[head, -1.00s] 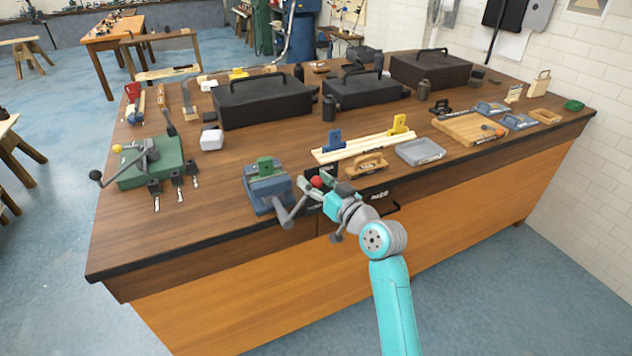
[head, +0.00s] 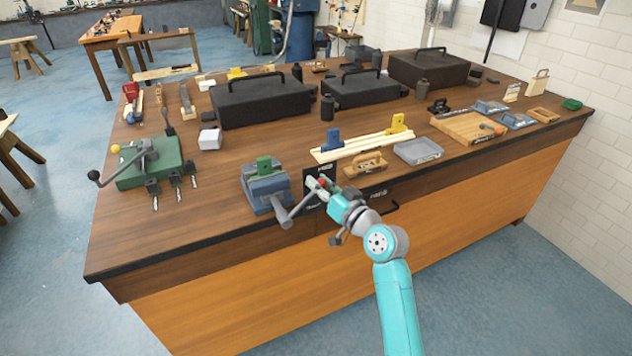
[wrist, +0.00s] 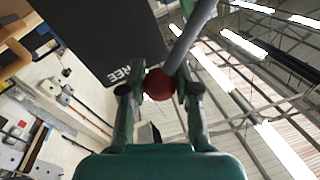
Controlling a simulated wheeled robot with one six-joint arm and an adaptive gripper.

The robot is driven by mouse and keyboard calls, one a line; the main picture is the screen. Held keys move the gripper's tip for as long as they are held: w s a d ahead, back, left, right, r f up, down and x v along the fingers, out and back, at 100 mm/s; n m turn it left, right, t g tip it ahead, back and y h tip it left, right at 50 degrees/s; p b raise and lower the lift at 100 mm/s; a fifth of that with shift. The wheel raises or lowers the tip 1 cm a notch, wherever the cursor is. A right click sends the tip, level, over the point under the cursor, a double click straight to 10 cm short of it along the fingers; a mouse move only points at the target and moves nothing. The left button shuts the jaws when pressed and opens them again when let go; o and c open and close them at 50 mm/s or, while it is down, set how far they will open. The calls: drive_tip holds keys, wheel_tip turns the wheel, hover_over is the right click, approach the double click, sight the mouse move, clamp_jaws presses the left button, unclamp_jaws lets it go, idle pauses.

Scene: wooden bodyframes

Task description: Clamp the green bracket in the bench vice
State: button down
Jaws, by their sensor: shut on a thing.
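The blue bench vice (head: 262,196) stands at the front edge of the workbench. The green bracket (head: 264,165) sits upright at the top of the vice, between its jaws; I cannot tell whether they touch it. The vice's grey handle (head: 298,208) slants up and right from the front of the vice. My gripper (head: 322,184) is at the handle's upper end, right of the vice. In the wrist view my gripper (wrist: 158,90) is shut on the handle's red ball end (wrist: 159,84), with the grey rod running upward from it.
A green machine (head: 150,168) with a lever stands left of the vice. Right of it are a wooden plane (head: 366,165), pale wooden strips (head: 350,149) and a grey tray (head: 418,151). Black cases (head: 262,100) stand behind. Bare benchtop (head: 175,228) lies front left.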

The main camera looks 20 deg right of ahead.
drive_tip(key=shift+d+f+m+t+h, duration=0.35)
drive_tip(key=shift+d+f+m, duration=0.05)
drive_tip(key=shift+f+m, duration=1.9)
drive_tip(key=shift+d+f+m+t+h, duration=0.35)
drive_tip(key=shift+f+m+t+h, duration=0.05)
drive_tip(key=shift+f+m, duration=1.85)
drive_tip(key=shift+d+f+m+t+h, duration=0.4)
drive_tip(key=shift+f+m, duration=1.7)
drive_tip(key=shift+m, duration=0.35)
drive_tip(key=c, duration=0.8)
unclamp_jaws()
drive_tip(key=shift+s, duration=0.15)
drive_tip(key=v, duration=1.1)
drive_tip(key=shift+s, duration=0.4)
